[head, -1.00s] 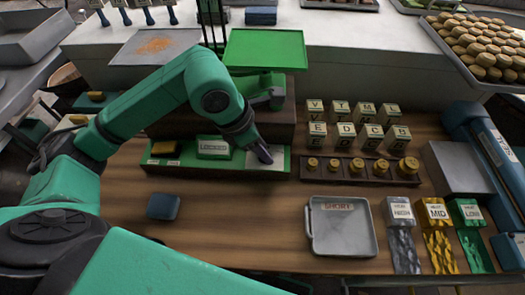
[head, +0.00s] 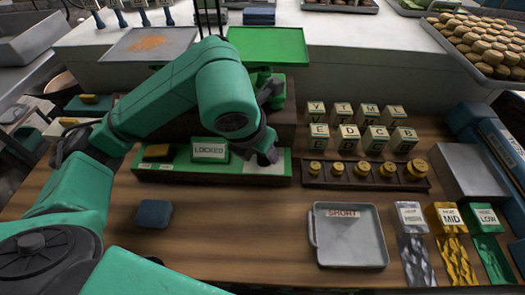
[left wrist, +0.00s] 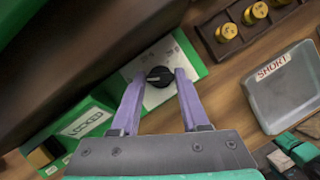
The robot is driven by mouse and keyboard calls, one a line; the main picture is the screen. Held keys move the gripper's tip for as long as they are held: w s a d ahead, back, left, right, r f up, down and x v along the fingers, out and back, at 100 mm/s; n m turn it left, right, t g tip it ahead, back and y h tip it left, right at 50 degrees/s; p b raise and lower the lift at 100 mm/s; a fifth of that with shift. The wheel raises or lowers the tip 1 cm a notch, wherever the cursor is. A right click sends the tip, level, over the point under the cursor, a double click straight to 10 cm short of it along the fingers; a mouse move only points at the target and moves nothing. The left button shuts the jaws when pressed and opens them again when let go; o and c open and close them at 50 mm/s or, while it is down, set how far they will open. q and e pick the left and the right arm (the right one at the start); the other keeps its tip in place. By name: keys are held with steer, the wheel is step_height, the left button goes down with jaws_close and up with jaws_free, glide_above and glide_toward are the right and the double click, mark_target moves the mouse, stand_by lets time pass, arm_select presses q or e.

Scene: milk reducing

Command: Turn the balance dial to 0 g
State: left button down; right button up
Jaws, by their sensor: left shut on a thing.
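The balance dial (left wrist: 159,77) is a black round knob with a pale mark, on a white plate at the end of the green balance base (head: 215,177). My left gripper (left wrist: 159,82) has its purple fingers on either side of the dial and is shut on it in the left wrist view. In the head view, my left gripper (head: 266,157) is over the right end of the base and hides the dial. A green block marked LOCKED (head: 210,151) stands on the base, and it also shows in the left wrist view (left wrist: 83,124). My right gripper is out of view.
A row of brass weights (head: 362,170) in a dark rack lies right of the base, with lettered blocks (head: 345,137) behind. A grey tray marked SHORT (head: 352,245) stands in front. A blue block (head: 153,214) lies at front left. Bare wood lies between them.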

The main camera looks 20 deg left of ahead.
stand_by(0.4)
arm_select(q)
steer(key=c, duration=0.7)
jaws_free()
steer(key=p+v, duration=0.1)
steer(key=v, duration=1.3)
steer(key=shift+s+r, duration=0.25)
